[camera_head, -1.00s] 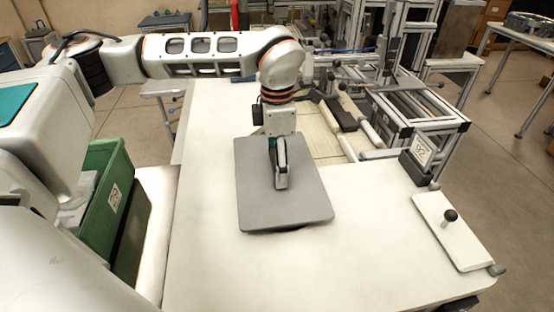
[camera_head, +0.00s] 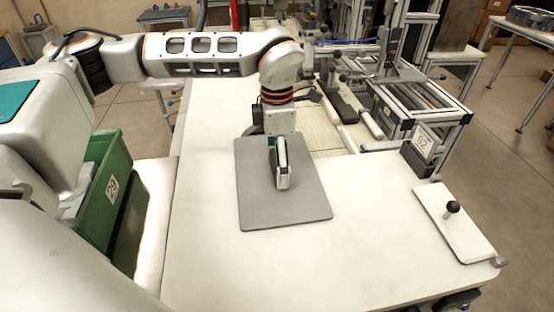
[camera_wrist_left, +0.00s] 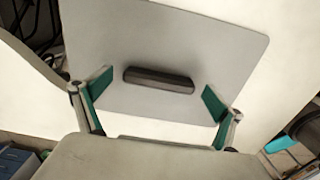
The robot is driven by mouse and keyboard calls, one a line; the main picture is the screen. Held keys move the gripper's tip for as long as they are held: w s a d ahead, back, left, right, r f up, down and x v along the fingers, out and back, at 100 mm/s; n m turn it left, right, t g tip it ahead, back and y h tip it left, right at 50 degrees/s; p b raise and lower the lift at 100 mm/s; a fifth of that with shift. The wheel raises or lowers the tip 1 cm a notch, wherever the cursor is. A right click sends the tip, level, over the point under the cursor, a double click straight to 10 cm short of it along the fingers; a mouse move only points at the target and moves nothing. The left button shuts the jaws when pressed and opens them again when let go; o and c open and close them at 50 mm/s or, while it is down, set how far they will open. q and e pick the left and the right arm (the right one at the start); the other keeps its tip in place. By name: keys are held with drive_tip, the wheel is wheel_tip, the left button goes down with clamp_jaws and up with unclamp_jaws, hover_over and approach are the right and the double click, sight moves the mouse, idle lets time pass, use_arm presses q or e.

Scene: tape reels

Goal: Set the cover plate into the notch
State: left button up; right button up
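The cover plate, a grey rounded square (camera_head: 305,205), lies flat on the white table. Its dark bar handle (camera_wrist_left: 158,80) shows in the left wrist view, where the plate (camera_wrist_left: 225,50) fills the upper middle. My left gripper (camera_wrist_left: 155,94) is open, its green-padded fingers apart beyond the two ends of the handle, with clear gaps. My right gripper is not in view. I cannot make out a notch; anything under the plate is hidden.
A white plate with a black knob (camera_head: 452,225) lies at the table's right. A dark block with a number tag (camera_head: 418,158) stands behind it. A green crate (camera_head: 105,185) is at the left. Metal frames crowd the back. The table's front (camera_head: 290,265) is clear.

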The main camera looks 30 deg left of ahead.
use_arm(q)
wheel_tip(320, 180, up, 12)
idle(0.6)
drive_tip(key=shift+s, duration=0.15)
idle(0.3)
